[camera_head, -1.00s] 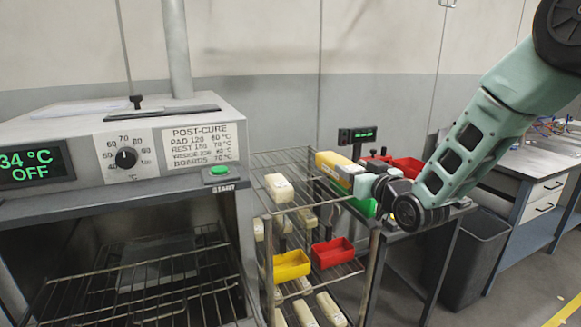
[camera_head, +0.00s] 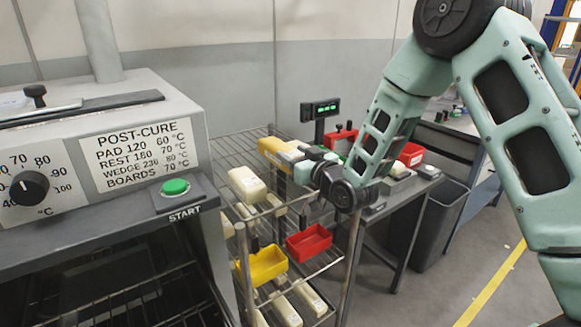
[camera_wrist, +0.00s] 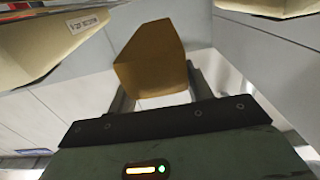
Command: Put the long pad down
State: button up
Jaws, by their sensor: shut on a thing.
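My gripper (camera_head: 300,156) is shut on a yellow block (camera_head: 276,150), which I take to be the long pad. In the head view it is at the back right of the wire rack's top shelf (camera_head: 232,150). I cannot tell whether it touches the shelf. In the wrist view, the block (camera_wrist: 150,62) sits between the fingers (camera_wrist: 158,92) and looks brownish in shadow; its far end is hidden.
A cream block (camera_head: 247,184) lies on the top shelf, in front of the held block. Yellow (camera_head: 264,266) and red (camera_head: 309,242) bins sit lower on the rack. The oven's START panel (camera_head: 176,190) is at left. A bench (camera_head: 405,190) and dark bin (camera_head: 440,225) stand to the right.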

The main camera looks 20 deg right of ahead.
jog(key=shift+f+p, duration=0.35)
jog(key=shift+f, duration=1.9)
jog(key=shift+f, duration=0.1)
jog(key=o, duration=1)
